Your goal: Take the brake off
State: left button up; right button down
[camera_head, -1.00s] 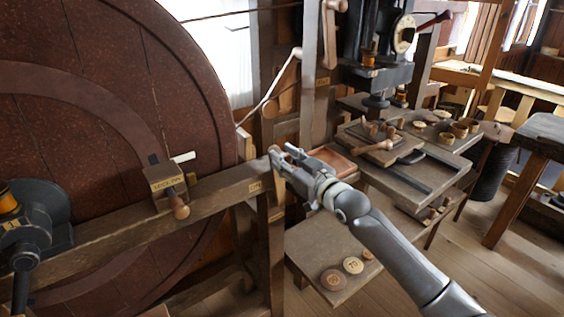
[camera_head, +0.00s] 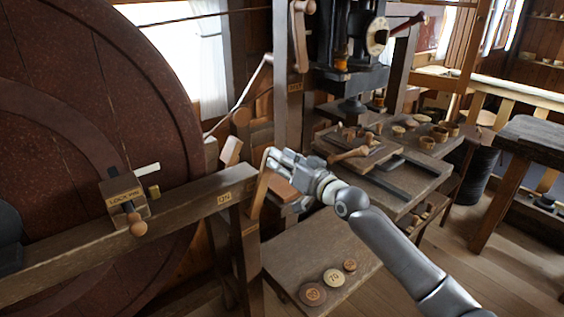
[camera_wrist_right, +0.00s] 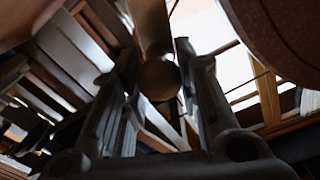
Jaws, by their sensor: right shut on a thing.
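A wooden lever (camera_head: 260,192) rises beside the beam (camera_head: 180,203), near a small plate reading "ON" (camera_head: 224,198). It leans a little to the right at its top. My right gripper (camera_head: 269,158) is shut on the top of this lever. In the right wrist view, a round knob (camera_wrist_right: 160,79) sits between my right gripper's fingers (camera_wrist_right: 158,75), with the wooden arm running up behind it. The large dark red wheel (camera_head: 150,110) stands at the left.
A block labelled "LOCK PIN" (camera_head: 122,190) with a knobbed pin sits on the beam. A press (camera_head: 350,60) and a bench with wooden cups (camera_head: 425,142) stand behind my right arm. Round wooden discs (camera_head: 333,277) lie on a low shelf. Open floor lies right.

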jog(key=shift+d, duration=0.2)
jog(key=c, duration=1.1)
grip_release()
jog(key=shift+w+f, duration=0.1)
jog(key=shift+w, duration=0.05)
jog(key=v, duration=1.2)
